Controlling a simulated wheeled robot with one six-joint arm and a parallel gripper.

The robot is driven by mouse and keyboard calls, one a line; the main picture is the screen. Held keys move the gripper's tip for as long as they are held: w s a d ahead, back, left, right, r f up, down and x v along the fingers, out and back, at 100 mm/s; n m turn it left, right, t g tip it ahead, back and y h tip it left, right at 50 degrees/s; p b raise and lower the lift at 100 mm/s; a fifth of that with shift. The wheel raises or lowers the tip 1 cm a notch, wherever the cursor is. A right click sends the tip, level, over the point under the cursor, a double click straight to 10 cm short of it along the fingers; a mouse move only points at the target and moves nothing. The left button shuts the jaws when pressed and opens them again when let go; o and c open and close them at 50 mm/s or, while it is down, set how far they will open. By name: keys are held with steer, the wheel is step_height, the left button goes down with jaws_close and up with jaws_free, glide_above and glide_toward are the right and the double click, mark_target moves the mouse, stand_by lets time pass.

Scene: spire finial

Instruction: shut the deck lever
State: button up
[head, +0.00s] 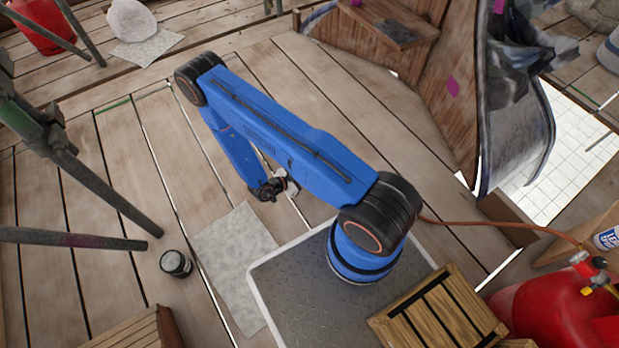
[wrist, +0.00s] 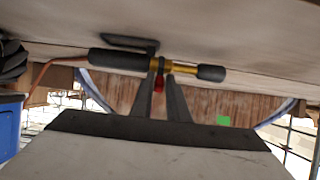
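My gripper (wrist: 162,77) shows in the wrist view as two dark fingers rising from a dark bar, with a narrow gap between their tips. A small red piece (wrist: 159,85) sits in or behind that gap; I cannot tell whether the fingers touch it. It hangs by a brass fitting (wrist: 181,68) with black grips at both ends. I cannot tell for sure that this is the deck lever. In the head view my gripper (head: 272,189) is small and low over the deck, below my blue arm, and its fingers are not clear.
In the head view, a red gas cylinder (head: 545,308) with an orange hose (head: 500,223) stands at the lower right. A wooden crate (head: 440,318) is at the bottom. A dark can (head: 175,263) and a grey sheet (head: 232,262) lie on the planks. Scaffold poles (head: 105,192) cross the left.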

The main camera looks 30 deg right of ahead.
steer(key=shift+o, duration=0.9)
steer(key=v, duration=1.7)
steer(key=shift+a, duration=0.2)
steer(key=shift+r, duration=0.1)
